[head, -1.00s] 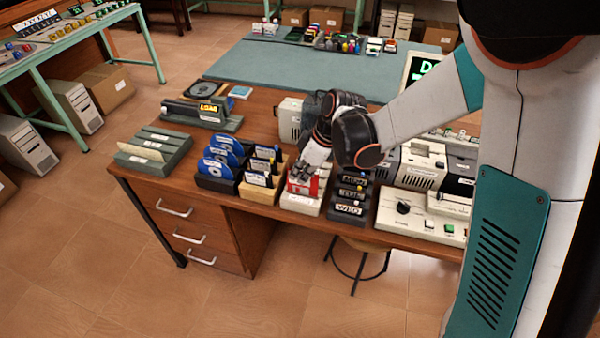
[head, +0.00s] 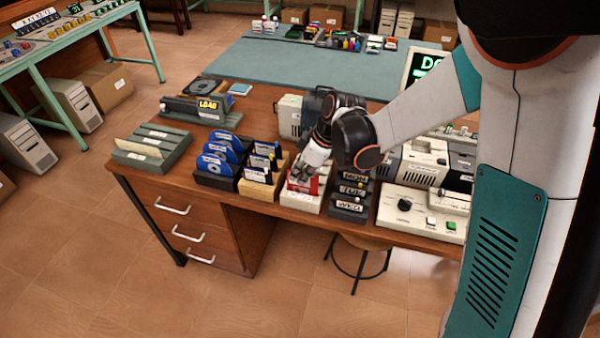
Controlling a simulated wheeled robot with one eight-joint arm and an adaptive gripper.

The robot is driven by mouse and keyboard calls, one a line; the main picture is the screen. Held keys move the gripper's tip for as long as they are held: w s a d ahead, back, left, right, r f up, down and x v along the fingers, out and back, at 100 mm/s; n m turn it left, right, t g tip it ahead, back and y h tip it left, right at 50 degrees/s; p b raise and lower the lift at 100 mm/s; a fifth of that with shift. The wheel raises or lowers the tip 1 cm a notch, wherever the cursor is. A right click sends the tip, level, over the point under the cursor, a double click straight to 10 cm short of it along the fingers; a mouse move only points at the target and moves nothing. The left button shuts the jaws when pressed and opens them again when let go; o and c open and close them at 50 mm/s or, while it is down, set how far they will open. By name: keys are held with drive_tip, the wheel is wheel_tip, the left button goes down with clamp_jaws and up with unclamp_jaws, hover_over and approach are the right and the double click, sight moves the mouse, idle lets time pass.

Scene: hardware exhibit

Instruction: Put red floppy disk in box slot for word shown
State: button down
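Red floppy disks (head: 300,186) stand in a white slotted box (head: 298,201) near the front edge of the desk. My gripper (head: 308,174) points down right at the red disks. The fingers are small and overlap them, so I cannot tell whether they grip one. To the right is a dark slotted box (head: 347,212) with white word labels, one reading like WED. A small display (head: 208,106) shows yellow characters like LOAD. A monitor (head: 427,66) shows green letters starting with D, partly hidden by my arm.
Left of the white box stand a wooden box (head: 257,191) with black disks and a dark box (head: 213,181) with blue discs. A green slotted tray (head: 153,150) is at the desk's left. A beige control unit (head: 412,211) is to the right.

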drive_tip(key=shift+f+b, duration=0.9)
drive_tip(key=shift+f, duration=0.3)
drive_tip(key=c, duration=1.7)
unclamp_jaws()
drive_tip(key=shift+r, duration=0.15)
drive_tip(key=shift+r+p, duration=2.75)
drive_tip(key=shift+r, duration=1.15)
